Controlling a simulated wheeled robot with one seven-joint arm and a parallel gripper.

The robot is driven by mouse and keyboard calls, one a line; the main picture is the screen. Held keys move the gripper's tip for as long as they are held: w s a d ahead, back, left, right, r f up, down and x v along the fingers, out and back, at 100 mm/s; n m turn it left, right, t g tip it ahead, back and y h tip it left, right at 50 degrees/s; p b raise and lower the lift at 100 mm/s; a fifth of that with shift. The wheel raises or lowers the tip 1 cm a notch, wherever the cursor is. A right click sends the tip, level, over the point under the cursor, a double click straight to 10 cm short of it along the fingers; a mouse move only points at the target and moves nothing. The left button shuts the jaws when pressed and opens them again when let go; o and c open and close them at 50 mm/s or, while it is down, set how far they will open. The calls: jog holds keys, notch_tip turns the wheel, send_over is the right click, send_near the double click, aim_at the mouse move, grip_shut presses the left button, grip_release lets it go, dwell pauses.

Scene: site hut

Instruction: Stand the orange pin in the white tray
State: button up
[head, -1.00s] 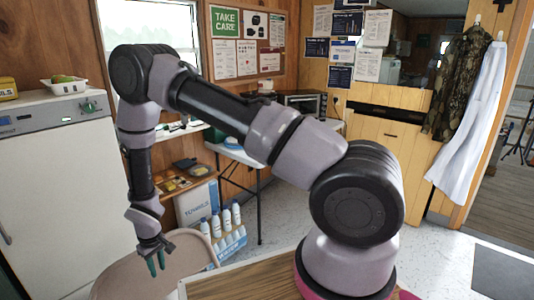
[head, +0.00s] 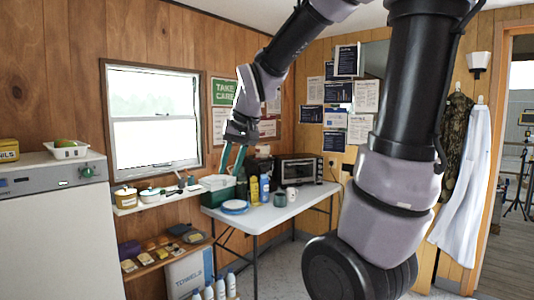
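I see no orange pin in the head view. No white tray can be made out for certain. A white basket-like container (head: 68,151) with a green item in it stands on the white appliance at the left. A pale, shallow thing (head: 216,182) rests on top of a dark green box on the table. My gripper (head: 231,168) is raised and points down, appearing in front of the back wall above the table's left end.
The white folding table (head: 272,214) holds blue plates (head: 235,206), bottles (head: 254,191), mugs (head: 292,194) and a toaster oven (head: 298,168). A wall shelf (head: 155,203) carries pots. A lower shelf (head: 160,258) holds small items. The table's front middle is bare.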

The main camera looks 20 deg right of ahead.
jog(key=s+d+r+m+t, duration=0.1)
jog(key=s+d+r, duration=0.1)
jog(key=s, duration=0.4)
jog(key=s+d+r+m+t, duration=0.1)
jog(key=s+d+r, duration=0.2)
jog(key=s, duration=0.3)
jog(key=shift+s, duration=0.2)
